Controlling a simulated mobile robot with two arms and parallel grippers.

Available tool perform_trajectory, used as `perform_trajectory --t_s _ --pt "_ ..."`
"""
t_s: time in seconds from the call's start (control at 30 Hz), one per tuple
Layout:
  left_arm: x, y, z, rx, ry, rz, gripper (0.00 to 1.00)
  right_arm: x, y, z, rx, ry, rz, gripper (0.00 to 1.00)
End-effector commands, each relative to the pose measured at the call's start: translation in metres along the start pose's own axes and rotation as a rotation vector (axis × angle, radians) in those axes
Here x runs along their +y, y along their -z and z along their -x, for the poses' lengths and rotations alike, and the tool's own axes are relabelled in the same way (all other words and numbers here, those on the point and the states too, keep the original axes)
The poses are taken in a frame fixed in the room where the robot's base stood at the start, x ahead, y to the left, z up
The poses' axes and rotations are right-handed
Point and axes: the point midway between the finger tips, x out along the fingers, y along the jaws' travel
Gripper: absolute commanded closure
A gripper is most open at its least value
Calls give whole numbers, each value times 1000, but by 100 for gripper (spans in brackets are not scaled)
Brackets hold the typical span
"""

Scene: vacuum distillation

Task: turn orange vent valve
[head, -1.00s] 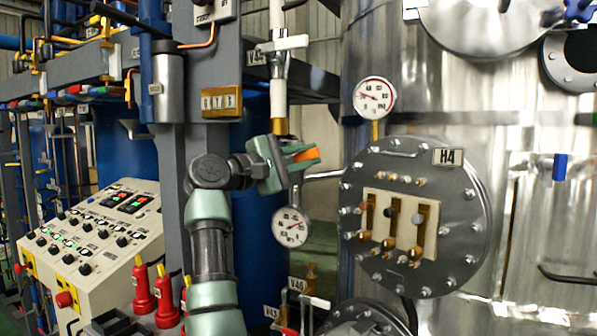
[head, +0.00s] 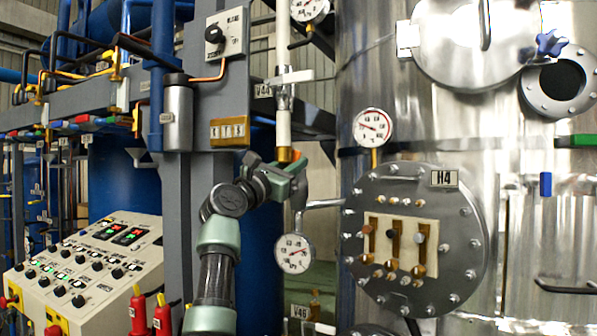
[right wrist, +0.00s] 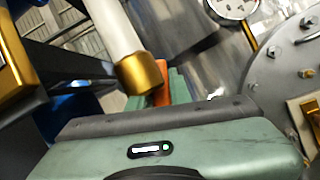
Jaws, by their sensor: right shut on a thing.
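The orange vent valve handle (right wrist: 162,96) shows as a small strip between the fingers of my right gripper in the right wrist view, just below the brass end of a white pipe (right wrist: 112,42). My right gripper (head: 291,174) is shut on it. In the head view the gripper sits right under the brass pipe end (head: 285,154), and its green fingers hide most of the handle. The rest of the valve is hidden. My left gripper is not in view.
A round gauge (head: 295,253) hangs just below the gripper, with a bent pipe beside it. The round H4 hatch (head: 465,255) with bolts is to the right. A grey post (head: 205,120) and a control panel (head: 85,265) stand to the left.

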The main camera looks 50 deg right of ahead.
Motion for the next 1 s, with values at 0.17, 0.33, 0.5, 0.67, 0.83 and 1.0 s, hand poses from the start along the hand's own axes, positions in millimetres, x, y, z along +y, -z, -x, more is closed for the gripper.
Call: perform_trajectory --t_s 0.17,0.33,0.5,0.67,0.83,1.0 --pt "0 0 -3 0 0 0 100 7 2 1 3 -41 98 100" --pt "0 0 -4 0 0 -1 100 12 2 1 3 -67 157 100" --pt "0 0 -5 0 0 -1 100 14 3 1 4 -79 189 100" --pt "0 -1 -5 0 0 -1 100 15 3 1 4 -82 198 100" --pt "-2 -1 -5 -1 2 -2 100 15 3 1 4 -82 199 100" --pt "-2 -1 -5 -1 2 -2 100 15 3 1 4 -82 198 69"
